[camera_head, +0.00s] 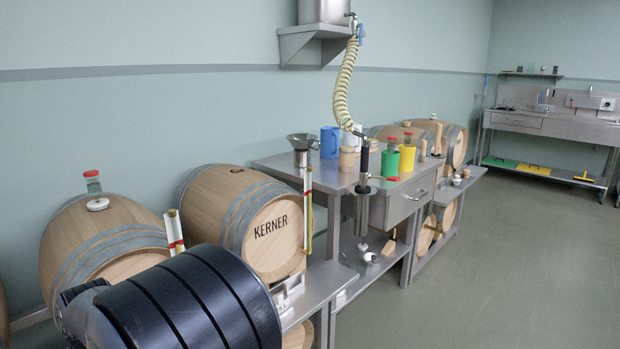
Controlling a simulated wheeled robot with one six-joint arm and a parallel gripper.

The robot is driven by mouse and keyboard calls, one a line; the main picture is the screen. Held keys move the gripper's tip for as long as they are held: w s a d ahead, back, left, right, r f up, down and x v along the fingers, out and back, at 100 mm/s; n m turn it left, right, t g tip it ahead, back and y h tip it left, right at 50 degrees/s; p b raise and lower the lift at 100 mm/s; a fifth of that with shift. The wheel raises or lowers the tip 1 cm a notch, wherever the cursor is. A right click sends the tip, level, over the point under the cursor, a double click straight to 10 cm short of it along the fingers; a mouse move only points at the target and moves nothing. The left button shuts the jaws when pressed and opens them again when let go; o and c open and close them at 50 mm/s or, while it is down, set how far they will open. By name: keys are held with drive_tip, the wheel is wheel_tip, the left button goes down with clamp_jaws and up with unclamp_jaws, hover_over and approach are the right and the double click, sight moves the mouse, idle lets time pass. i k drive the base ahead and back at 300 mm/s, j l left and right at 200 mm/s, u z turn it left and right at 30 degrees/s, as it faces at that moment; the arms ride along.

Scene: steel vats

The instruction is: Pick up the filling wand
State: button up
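The filling wand hangs upright at the near edge of the steel table, with a black handle (364,160) on top and a steel tube (362,215) below. A dark round collar sits where handle and tube meet; whether it is a holder fixed to the table I cannot tell. A coiled cream hose (343,90) runs from the wand up to a steel vat (324,12) on a wall shelf. My arm fills the lower left in dark banded links. My gripper is out of the picture.
The steel table (275,163) holds a funnel (302,145), a blue jug (329,142), and green (389,164) and yellow (407,157) containers. A barrel marked KERNER (272,228) and another barrel (95,230) stand left. Open floor (500,260) lies right.

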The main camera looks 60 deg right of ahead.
sight(364, 176)
drive_tip(key=z, duration=2.3)
